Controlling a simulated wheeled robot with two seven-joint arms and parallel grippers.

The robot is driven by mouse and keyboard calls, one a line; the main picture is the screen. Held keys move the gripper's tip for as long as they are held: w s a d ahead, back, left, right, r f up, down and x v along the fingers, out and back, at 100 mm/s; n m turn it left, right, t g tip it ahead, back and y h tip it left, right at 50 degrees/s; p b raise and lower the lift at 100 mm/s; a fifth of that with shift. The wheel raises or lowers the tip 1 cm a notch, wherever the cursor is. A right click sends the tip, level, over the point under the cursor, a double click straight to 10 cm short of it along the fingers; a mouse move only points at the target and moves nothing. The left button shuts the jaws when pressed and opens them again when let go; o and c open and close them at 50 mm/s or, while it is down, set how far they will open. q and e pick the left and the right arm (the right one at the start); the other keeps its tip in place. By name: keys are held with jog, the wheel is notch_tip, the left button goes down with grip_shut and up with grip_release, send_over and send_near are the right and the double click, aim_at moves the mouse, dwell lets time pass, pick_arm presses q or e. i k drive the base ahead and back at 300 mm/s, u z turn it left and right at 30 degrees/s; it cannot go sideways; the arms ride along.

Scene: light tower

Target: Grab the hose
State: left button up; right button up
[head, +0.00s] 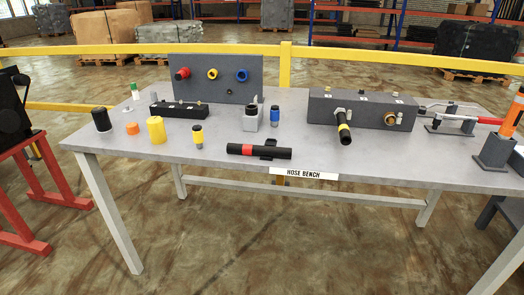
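A short black hose with a red band (259,151) lies flat near the front edge of the grey hose bench (220,165). A small black clip-like piece sits against its back side, near the middle. A second black hose piece with a yellow band (343,130) sticks out forward from the dark grey block (362,108) at the right of the bench. Neither of my grippers is in view, and nothing is seen holding either hose.
Behind the hose stands a panel (215,77) with red, yellow and blue ports. Yellow, orange and black cylinders (156,130) stand at left. A yellow-banded fitting (198,136) and a grey holder (251,120) stand close by. A red-handled clamp (455,116) is at right.

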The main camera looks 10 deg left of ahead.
aim_at(251, 150)
jog(key=u, duration=0.55)
jog(key=k, duration=0.65)
jog(key=u, duration=1)
jog(key=i, duration=1)
jog(key=z, duration=0.45)
jog(key=i, duration=0.9)
jog(key=z, duration=0.65)
